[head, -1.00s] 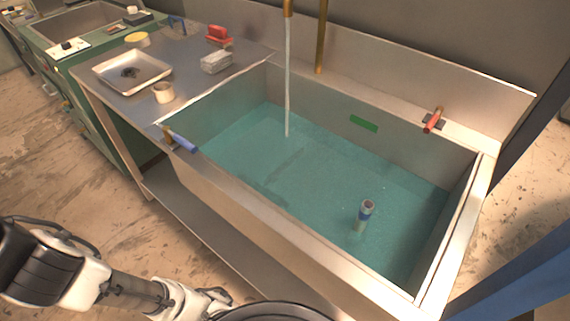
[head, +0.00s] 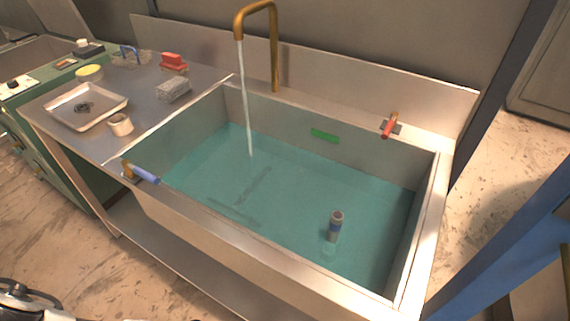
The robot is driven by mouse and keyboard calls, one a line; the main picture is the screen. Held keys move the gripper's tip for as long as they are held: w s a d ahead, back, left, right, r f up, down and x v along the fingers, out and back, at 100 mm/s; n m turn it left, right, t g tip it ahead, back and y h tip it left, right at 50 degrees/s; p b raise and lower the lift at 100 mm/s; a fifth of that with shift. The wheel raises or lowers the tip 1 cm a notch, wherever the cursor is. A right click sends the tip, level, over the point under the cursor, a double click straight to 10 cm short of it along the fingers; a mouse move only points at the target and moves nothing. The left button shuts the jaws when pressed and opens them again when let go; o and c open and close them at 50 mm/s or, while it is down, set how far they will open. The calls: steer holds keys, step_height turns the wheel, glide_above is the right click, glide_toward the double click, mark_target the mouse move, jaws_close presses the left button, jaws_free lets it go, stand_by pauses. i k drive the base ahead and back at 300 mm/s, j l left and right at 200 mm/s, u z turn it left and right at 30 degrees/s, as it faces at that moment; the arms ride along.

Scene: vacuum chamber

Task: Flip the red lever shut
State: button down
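The red lever (head: 388,127) sits on a small dark plate on the back right ledge of the sink (head: 160,225), in the head view. Its handle points toward the front of the sink and slightly down. Water runs in a thin stream from the brass faucet (head: 257,8) into the sink, which holds a wide pool of blue-green water (head: 290,185). A blue lever (head: 145,174) is on the front left corner of the sink. My gripper is not in view; only a piece of my own body shows at the bottom left edge.
A grey and blue cylinder (head: 335,226) stands upright in the water. A metal tray (head: 66,121), a small cup (head: 120,125), a grey block (head: 173,91) and a red object (head: 173,62) are on the counter at left. A blue beam (head: 510,262) stands at right.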

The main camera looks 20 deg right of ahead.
mark_target(391, 124)
steer(key=k+z, duration=0.25)
steer(key=z, duration=0.15)
steer(key=k+l+z, duration=0.15)
steer(key=z, duration=0.2)
steer(key=k+l+z, duration=0.2)
steer(key=z, duration=0.2)
